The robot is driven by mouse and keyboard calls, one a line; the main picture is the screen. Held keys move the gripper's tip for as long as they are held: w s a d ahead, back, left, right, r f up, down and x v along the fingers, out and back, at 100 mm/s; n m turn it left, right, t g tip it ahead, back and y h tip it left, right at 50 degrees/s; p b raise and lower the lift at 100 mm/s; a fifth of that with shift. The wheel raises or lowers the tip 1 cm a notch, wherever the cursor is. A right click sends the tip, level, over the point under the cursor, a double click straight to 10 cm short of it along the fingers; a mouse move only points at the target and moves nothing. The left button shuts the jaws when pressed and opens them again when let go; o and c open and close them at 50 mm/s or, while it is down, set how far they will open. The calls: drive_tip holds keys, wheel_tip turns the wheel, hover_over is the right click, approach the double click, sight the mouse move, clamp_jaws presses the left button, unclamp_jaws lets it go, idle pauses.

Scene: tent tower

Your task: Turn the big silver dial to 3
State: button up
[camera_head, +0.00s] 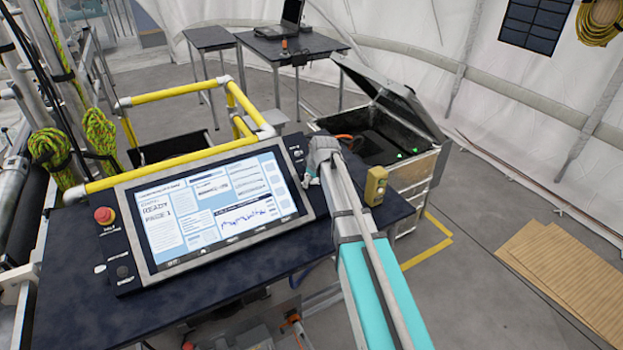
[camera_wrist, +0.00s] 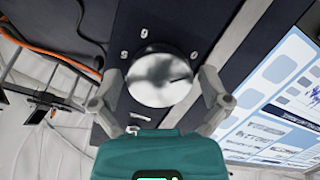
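The big silver dial (camera_wrist: 158,80) is in the middle of the wrist view, on a dark panel strip (camera_wrist: 160,20). A dark line on its face points right. My gripper (camera_wrist: 160,84) is open, with one finger on each side of the dial; a gap shows between the fingertips and the rim. In the head view my gripper (camera_head: 315,162) is at the right end of the console, right of the screen, and hides the dial.
A lit screen (camera_head: 210,208) fills the console left of my gripper. A red button (camera_head: 104,215) is at its left. A yellow box (camera_head: 376,185) stands on the desk's right side, near my arm. An open case (camera_head: 385,130) is behind it. Yellow rails (camera_head: 180,97) stand behind the screen.

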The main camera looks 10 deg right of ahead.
drive_tip(key=c, duration=0.6)
drive_tip(key=shift+a, duration=0.15)
drive_tip(key=shift+c, duration=0.8)
